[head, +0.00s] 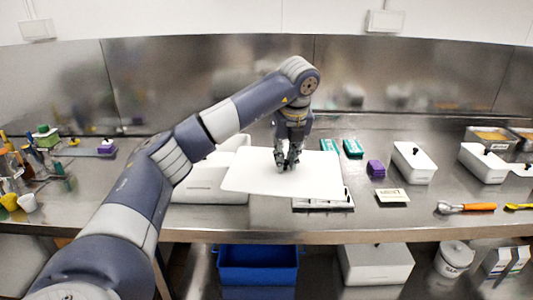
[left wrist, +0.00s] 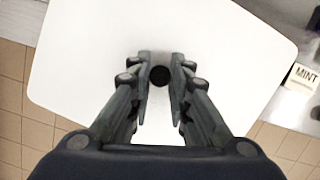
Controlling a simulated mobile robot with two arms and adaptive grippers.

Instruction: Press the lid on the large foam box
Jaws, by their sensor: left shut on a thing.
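A large flat white lid (head: 318,178) is held by my left gripper (head: 287,163), whose fingers are shut on the black knob (left wrist: 160,76) at its middle. The lid also fills most of the left wrist view (left wrist: 85,60). In the head view it looks slightly tilted and its front edge hangs near the counter's front. The large white foam box (head: 208,190) stands to the left, partly hidden behind my left arm and the lid. The lid is to the right of the box, and I cannot tell how high above the counter it is. My right gripper is not in view.
A MINT card (head: 392,195) and a purple block (head: 376,168) lie right of the lid. Smaller white lidded boxes (head: 414,163) stand farther right. Teal packs (head: 352,148) lie behind. A blue bin (head: 257,265) is below the counter.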

